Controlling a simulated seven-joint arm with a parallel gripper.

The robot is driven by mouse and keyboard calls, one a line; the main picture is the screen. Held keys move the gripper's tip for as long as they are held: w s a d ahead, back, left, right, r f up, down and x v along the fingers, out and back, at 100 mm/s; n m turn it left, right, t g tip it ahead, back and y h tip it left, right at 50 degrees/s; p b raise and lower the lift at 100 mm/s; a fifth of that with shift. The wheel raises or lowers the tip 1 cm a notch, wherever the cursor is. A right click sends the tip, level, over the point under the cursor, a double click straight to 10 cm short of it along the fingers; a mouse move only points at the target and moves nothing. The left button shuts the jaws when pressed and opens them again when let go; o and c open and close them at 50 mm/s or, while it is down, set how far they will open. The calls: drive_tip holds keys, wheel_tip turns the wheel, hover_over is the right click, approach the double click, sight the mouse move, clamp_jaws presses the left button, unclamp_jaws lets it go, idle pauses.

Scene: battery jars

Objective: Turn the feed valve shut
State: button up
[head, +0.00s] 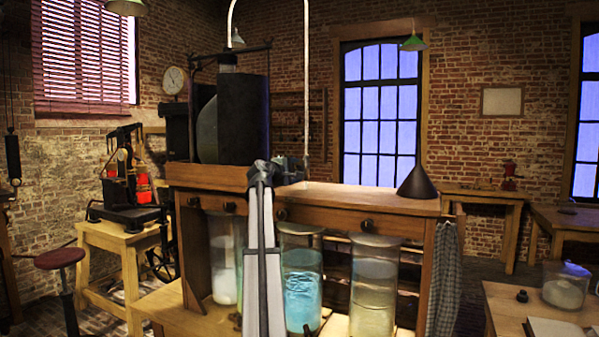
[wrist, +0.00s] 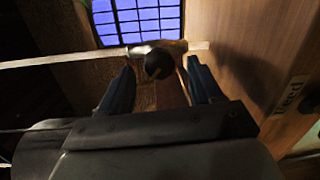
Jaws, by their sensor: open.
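In the wrist view a dark round knob (wrist: 158,64) sits between my gripper's (wrist: 160,66) two dark blue fingers, which are open with a gap on each side. It appears to be the feed valve's handle, in front of a reddish-brown bar. A pale label (wrist: 289,97) reading "Feed" is on the wooden panel to its right. In the head view my pale arm rises in front of the wooden cabinet (head: 340,196), with a dark wrist part near its top. My fingers and the valve cannot be made out there.
Glass jars (head: 303,280) of pale and blue liquid stand beneath the cabinet top. Several dark knobs (head: 366,225) line its front. A black funnel (head: 417,182) and a tall dark vessel (head: 243,118) stand on top. A thin pale pipe (head: 306,90) arches above.

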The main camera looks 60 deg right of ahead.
sight(298, 170)
drive_tip(key=a, duration=0.8)
drive_tip(key=shift+w+a+r, duration=0.25)
drive_tip(key=shift+w, duration=0.05)
drive_tip(key=s+f+m, duration=0.1)
drive_tip(key=s, duration=0.4)
drive_tip(key=w+d+m+t, duration=0.1)
drive_tip(key=d+m, duration=0.3)
drive_tip(key=w+d+m+t, duration=0.1)
drive_tip(key=d+m, duration=0.3)
drive_tip(key=w+d+m+t, duration=0.1)
drive_tip(key=w+d+m, duration=0.1)
drive_tip(key=d+m, duration=0.1)
drive_tip(key=shift+d+r+m+h, duration=0.2)
drive_tip(key=shift+d+m+h, duration=0.2)
drive_tip(key=shift+d, duration=0.3)
drive_tip(key=shift+c, duration=0.2)
drive_tip(key=c, duration=1)
